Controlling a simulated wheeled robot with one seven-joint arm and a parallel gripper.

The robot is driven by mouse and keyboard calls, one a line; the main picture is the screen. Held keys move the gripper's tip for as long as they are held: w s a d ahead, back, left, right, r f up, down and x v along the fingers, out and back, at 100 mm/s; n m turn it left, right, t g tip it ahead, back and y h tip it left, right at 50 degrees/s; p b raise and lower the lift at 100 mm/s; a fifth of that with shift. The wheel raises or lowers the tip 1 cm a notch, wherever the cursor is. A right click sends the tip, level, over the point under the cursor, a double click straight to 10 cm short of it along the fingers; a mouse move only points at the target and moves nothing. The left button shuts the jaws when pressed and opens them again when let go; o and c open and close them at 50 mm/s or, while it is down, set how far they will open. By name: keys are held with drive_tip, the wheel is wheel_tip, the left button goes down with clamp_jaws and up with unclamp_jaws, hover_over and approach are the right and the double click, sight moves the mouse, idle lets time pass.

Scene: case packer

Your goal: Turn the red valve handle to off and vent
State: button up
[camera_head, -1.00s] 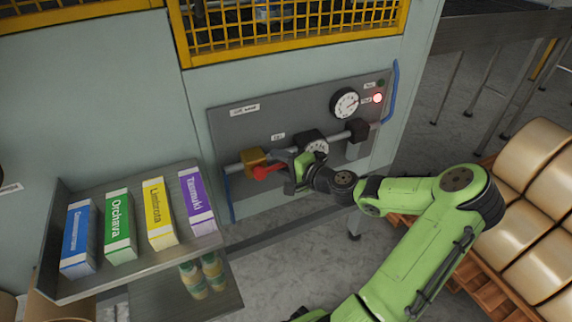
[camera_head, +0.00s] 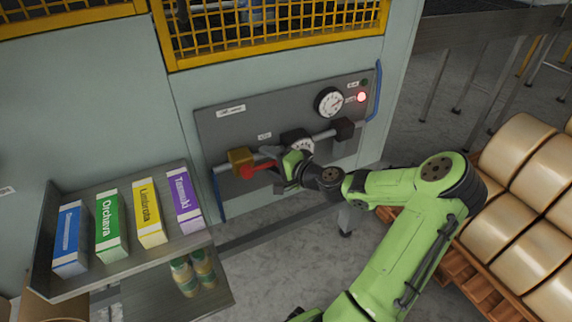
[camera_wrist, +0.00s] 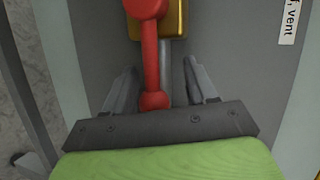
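The red valve handle (camera_head: 256,171) sits on a brass-yellow valve body (camera_head: 240,159) on a grey pipe along the panel. It sticks out sideways to the right, along the pipe. My gripper (camera_head: 283,168) is at its free end. In the wrist view the handle (camera_wrist: 151,62) runs down between my two fingers (camera_wrist: 160,92), with its round end near the palm. A gap shows on both sides, so the gripper is open around the handle and not clamped. The valve body (camera_wrist: 174,22) shows behind it. A white label (camera_wrist: 289,20) reading "vent" is partly cut off.
The grey panel (camera_head: 225,128) carries an upper gauge (camera_head: 330,102), a lit red lamp (camera_head: 361,97) and a lower gauge (camera_head: 301,144) partly behind my gripper. A shelf (camera_head: 110,284) with several coloured boxes stands to the left. A pallet (camera_head: 452,264) of tan rolls is at the right.

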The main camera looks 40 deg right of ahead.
drive_tip(key=p+v, duration=0.3)
drive_tip(key=v, duration=1.1)
drive_tip(key=shift+s, duration=0.3)
drive_tip(key=shift+r, duration=0.1)
